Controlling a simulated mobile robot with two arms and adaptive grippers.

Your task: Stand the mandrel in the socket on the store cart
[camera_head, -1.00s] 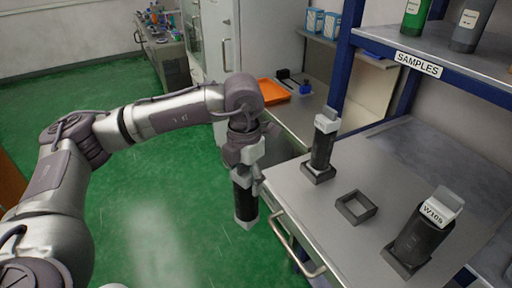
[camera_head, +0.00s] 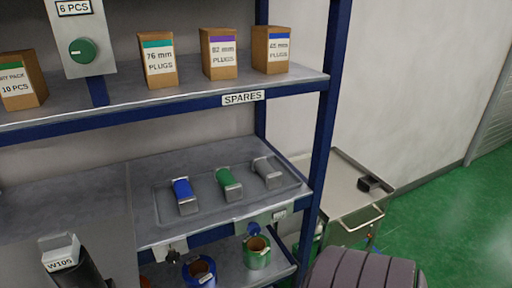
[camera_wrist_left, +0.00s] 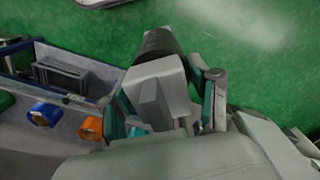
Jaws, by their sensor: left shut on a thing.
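The mandrel, a black cylinder (camera_wrist_left: 160,42) with a light grey block at its near end (camera_wrist_left: 158,88), is in my left gripper (camera_wrist_left: 168,92) in the left wrist view. The fingers are shut on the grey block, and the cylinder sticks out beyond them over green floor. In the head view a steel cart (camera_head: 345,205) stands at the right, past the rack. A small dark square socket (camera_head: 370,183) sits on its top near the right edge and looks empty. Neither gripper shows in the head view.
A blue-framed rack (camera_head: 318,130) labelled SPARES stands left of the cart. A tray (camera_head: 205,205) on it holds blue, green and grey pieces. In the left wrist view, blue (camera_wrist_left: 43,114) and orange rolls (camera_wrist_left: 91,128) lie at left. Green floor (camera_head: 450,230) is clear at right.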

